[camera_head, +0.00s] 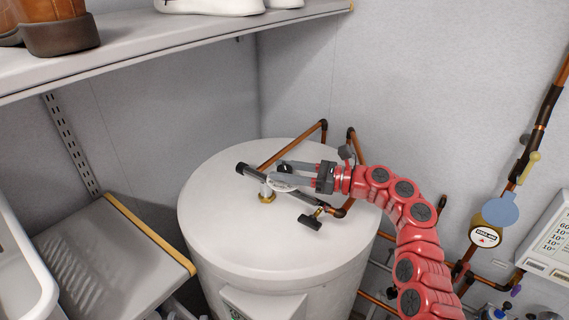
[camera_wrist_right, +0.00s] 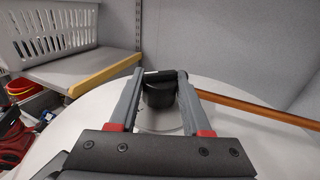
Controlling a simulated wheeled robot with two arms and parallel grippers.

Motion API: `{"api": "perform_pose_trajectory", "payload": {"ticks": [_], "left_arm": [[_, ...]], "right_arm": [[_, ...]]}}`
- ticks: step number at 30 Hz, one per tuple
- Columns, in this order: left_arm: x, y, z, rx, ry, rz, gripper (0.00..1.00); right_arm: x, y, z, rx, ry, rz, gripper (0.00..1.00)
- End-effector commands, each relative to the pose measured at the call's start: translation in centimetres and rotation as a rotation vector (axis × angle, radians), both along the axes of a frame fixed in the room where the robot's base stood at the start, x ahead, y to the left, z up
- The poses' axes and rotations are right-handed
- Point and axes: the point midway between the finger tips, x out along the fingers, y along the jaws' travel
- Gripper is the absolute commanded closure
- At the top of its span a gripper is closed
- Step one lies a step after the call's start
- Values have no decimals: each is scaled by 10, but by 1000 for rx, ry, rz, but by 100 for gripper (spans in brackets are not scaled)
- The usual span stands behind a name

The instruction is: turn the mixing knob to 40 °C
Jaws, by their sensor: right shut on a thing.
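The black mixing knob (camera_wrist_right: 158,96) sits between the two grey fingers of my right gripper (camera_wrist_right: 161,77) in the wrist view, above a pale round dial plate (camera_wrist_right: 168,127). My right gripper (camera_head: 279,174) reaches in from the right over the white tank top in the head view and is shut on the knob. The pale dial plate (camera_head: 281,187) partly shows beneath the fingers there. The fingers hide much of the knob, and the temperature marks are too small to read. My left gripper is in neither view.
The knob's fitting stands on a white round tank (camera_head: 225,240). Copper pipes (camera_head: 300,143) run close behind it, and a black-handled valve (camera_head: 310,222) is just in front. A shelf with shoes (camera_head: 150,50) overhangs the upper left. A grey bench (camera_head: 90,265) stands lower left.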

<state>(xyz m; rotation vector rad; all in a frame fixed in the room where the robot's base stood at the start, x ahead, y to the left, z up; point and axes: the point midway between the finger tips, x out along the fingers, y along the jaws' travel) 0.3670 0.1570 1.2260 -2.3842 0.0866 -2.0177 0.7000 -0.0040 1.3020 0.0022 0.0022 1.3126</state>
Motion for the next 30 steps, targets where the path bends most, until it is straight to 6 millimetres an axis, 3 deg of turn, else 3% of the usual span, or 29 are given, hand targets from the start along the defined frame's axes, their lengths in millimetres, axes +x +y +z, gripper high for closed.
{"api": "perform_pose_trajectory", "payload": {"ticks": [30], "left_arm": [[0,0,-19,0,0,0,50]], "right_arm": [[-1,2,0,2,-3,285,100]]}}
